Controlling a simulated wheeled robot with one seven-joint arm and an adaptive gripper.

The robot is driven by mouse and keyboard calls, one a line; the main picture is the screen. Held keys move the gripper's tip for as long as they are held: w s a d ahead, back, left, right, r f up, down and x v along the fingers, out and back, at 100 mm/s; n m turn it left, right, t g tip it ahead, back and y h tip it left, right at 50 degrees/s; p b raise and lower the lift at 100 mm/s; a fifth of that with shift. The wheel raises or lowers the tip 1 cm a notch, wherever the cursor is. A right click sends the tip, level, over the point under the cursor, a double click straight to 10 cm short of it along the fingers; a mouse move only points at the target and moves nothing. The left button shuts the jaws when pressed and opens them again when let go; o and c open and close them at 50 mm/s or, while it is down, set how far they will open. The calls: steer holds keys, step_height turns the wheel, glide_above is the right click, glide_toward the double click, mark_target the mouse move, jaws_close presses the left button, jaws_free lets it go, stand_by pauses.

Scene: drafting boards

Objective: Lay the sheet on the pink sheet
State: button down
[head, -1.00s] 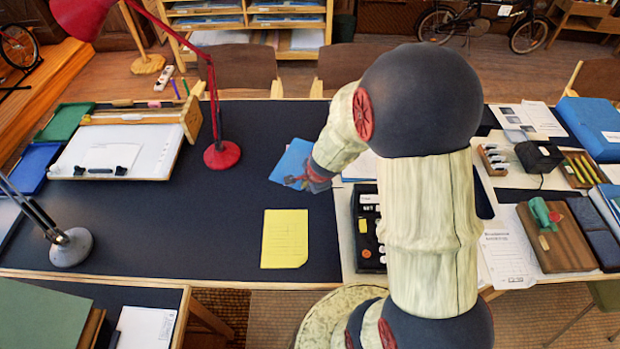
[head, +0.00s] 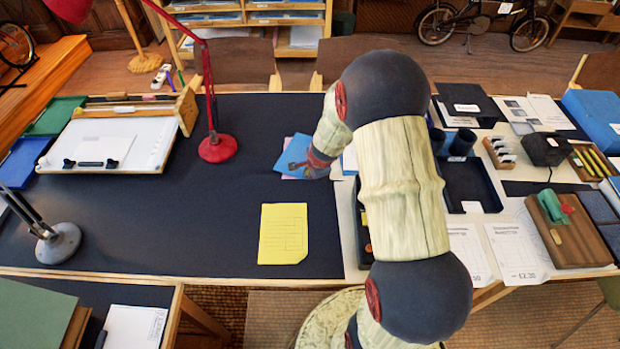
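A blue sheet (head: 291,150) lies at the middle of the dark drafting surface, right of the red lamp. My gripper (head: 293,166) is low over the lower part of the blue sheet, pointing left. The fingers are small and dark, so I cannot tell whether they are open, shut or touching the paper. A yellow sheet (head: 283,233) with printed lines lies flat nearer me, apart from both.
The red lamp's base (head: 217,149) stands left of the sheets. A dark tray (head: 470,185) lies to the right. The dark surface (head: 150,220) left of the yellow sheet is clear.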

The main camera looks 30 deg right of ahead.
steer(key=shift+f, duration=0.25)
steer(key=shift+f, duration=0.15)
steer(key=c, duration=2.4)
jaws_free()
steer(key=shift+o, duration=0.6)
steer(key=shift+o, duration=1.2)
